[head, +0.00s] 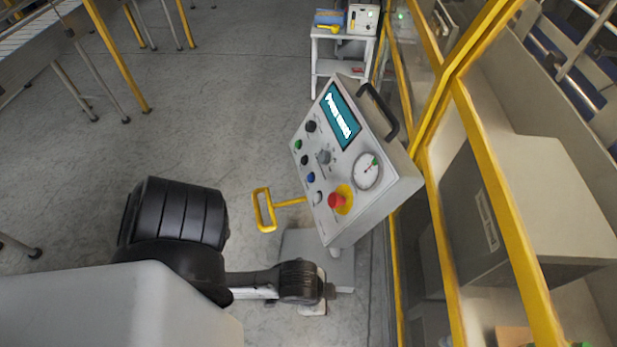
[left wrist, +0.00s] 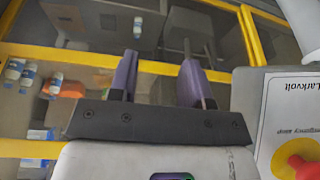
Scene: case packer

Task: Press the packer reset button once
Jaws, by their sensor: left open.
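The packer control panel (head: 330,222) is a tilted pale grey box on a post in the head view. Its face carries a green button (head: 298,145), black knobs, a blue button (head: 311,177), a whitish button (head: 317,198) and a red emergency stop (head: 336,201) on yellow. The labels are too small to read, so I cannot tell which is reset. My left gripper (left wrist: 159,62) is open and empty, its two purple fingers apart. In the left wrist view the panel's corner and red stop (left wrist: 303,168) lie to its right. My right gripper is out of view.
A yellow-framed guard (head: 440,225) runs along the panel's right side. A yellow handle (head: 264,210) sticks out left of the panel. A white cart (head: 343,67) with equipment stands behind. Bottles (left wrist: 28,75) show beyond the frame in the left wrist view. Open floor lies left.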

